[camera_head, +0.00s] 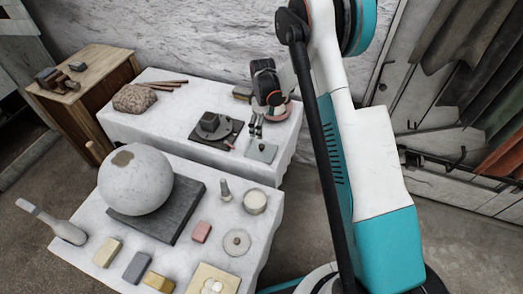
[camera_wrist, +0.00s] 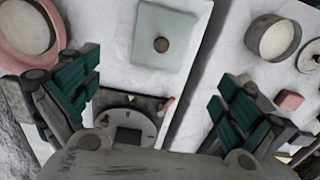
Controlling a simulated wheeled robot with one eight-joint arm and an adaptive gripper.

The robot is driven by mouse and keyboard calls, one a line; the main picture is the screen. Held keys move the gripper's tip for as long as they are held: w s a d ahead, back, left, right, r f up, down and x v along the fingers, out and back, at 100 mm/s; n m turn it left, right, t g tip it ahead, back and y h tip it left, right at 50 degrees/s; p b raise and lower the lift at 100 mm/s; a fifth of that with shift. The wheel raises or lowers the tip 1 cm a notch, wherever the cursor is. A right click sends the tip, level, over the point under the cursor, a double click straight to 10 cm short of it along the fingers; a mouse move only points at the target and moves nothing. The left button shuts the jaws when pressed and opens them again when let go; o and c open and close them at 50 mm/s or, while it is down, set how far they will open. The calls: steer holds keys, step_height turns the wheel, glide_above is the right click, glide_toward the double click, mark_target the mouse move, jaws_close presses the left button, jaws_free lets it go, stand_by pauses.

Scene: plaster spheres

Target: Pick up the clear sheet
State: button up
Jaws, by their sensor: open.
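The clear sheet (camera_head: 262,151) is a pale grey-green square lying flat on the far white-covered table, near its right front edge. A small brown round piece sits on its middle. In the wrist view the sheet (camera_wrist: 180,50) lies at the top centre, beyond the fingertips. My gripper (camera_head: 254,131) hangs just behind and above the sheet in the head view. In the wrist view my gripper (camera_wrist: 150,88) is open, with its two green-padded fingers wide apart and nothing between them. I cannot tell its exact height above the table.
A dark plate with a round grey piece (camera_head: 211,124) stands left of the sheet. A pink-rimmed dish (camera_wrist: 25,32) is close to the left finger. A gap separates the far table from the near table (camera_head: 75,245), which holds a large plaster sphere (camera_head: 135,185), blocks and a small bowl (camera_head: 255,201).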

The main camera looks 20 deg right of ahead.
mark_target(262, 146)
step_height(262, 146, down, 9)
steer(key=b, duration=0.3)
steer(key=shift+a+f+b, duration=0.15)
steer(key=shift+f+b, duration=1.3)
steer(key=shift+f, duration=1.15)
steer(key=shift+r, duration=0.1)
steer(key=shift+c, duration=0.2)
steer(key=shift+s, duration=0.15)
steer(key=c, duration=1.8)
steer(key=shift+c, duration=0.2)
